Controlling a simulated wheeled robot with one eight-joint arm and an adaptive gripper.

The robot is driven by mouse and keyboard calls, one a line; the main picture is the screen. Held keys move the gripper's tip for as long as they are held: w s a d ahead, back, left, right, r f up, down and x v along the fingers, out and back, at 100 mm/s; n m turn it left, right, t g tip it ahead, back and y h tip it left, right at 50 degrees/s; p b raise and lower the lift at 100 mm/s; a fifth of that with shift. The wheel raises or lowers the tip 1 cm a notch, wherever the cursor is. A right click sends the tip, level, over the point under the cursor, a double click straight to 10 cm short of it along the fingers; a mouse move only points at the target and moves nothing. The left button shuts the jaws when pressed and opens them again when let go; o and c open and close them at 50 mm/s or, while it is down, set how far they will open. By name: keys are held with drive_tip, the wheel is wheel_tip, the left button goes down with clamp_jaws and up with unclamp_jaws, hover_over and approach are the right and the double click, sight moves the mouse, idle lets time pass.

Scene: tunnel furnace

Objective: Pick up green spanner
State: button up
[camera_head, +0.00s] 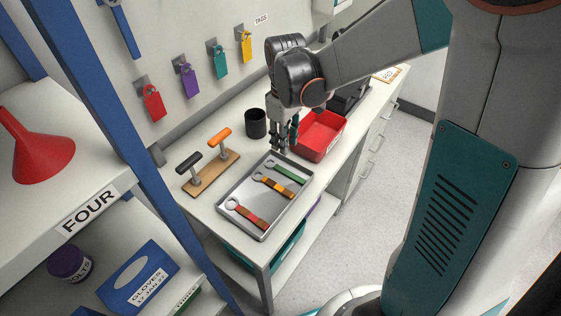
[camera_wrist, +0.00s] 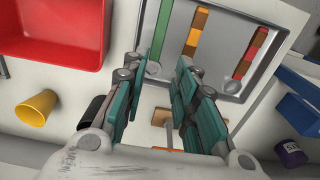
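The green spanner (camera_head: 291,174) lies in a grey metal tray (camera_head: 231,222) on the bench, nearest the red bin. In the wrist view the green spanner (camera_wrist: 162,32) runs up the picture, its ring end toward my fingers. Two more spanners lie beside it: an orange-yellow one (camera_head: 276,187) and a red one (camera_head: 251,218). My gripper (camera_head: 283,147) points down over the tray's far end, near the ring end. In the wrist view my gripper (camera_wrist: 158,74) is open, with nothing between its fingers. Its exact height above the tray is hard to tell.
A red bin (camera_head: 309,146) stands right beside the tray. A black cup (camera_head: 255,123) and a wooden stand with upright handles (camera_head: 210,176) are behind and left. A yellow cup (camera_wrist: 36,108) shows in the wrist view. A shelf with a blue post (camera_head: 124,140) is at left.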

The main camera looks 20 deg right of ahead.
drive_tip(key=b, duration=0.2)
hover_over(285, 170)
drive_tip(key=f, duration=0.7)
drive_tip(key=shift+s+a, duration=0.1)
drive_tip(key=shift+a, duration=0.15)
wheel_tip(285, 170, down, 5)
drive_tip(key=b, duration=0.2)
drive_tip(key=shift+d+b, duration=0.15)
drive_tip(key=shift+b, duration=0.15)
clamp_jaws()
